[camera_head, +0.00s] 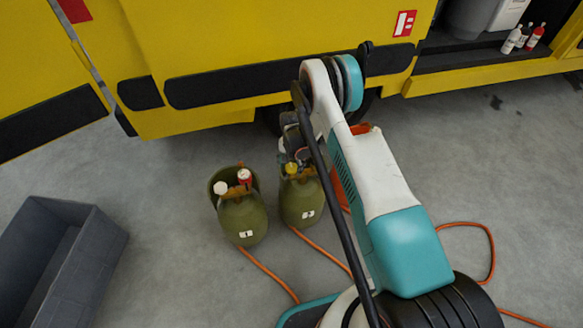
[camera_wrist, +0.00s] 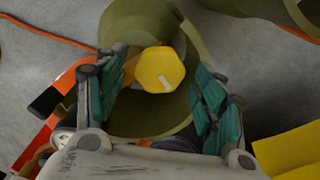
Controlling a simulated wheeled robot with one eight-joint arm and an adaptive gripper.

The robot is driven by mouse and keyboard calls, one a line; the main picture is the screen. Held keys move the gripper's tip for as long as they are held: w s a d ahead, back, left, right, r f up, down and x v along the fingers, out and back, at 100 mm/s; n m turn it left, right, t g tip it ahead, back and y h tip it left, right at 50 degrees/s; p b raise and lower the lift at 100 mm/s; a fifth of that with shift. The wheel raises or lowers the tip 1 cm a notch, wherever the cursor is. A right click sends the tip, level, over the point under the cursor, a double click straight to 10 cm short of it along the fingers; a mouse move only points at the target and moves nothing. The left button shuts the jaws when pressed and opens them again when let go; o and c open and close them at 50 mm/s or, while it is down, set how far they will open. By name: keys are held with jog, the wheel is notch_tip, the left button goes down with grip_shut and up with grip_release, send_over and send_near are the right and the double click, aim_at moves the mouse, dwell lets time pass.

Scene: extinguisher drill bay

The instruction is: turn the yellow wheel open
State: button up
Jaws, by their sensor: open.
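The yellow wheel (camera_wrist: 160,69) is a six-sided knob with a small white mark, seen from above in the wrist view. It sits inside the round collar of an olive-green cylinder (camera_wrist: 140,122). In the head view the wheel (camera_head: 291,168) shows small on top of the right cylinder (camera_head: 300,205). My gripper (camera_wrist: 161,78) is open above it, with one green-padded finger on each side of the wheel. Gaps show between the pads and the wheel. In the head view my gripper (camera_head: 291,145) is just above the right cylinder, partly hidden by my arm.
A second green cylinder (camera_head: 243,215) with a white and a red knob stands close on the left. Orange hoses (camera_head: 270,272) run over the floor. A grey crate (camera_head: 85,270) lies at left. A yellow truck (camera_head: 230,45) stands behind.

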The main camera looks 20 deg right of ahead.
jog(key=shift+f, duration=0.3)
jog(key=c, duration=1.1)
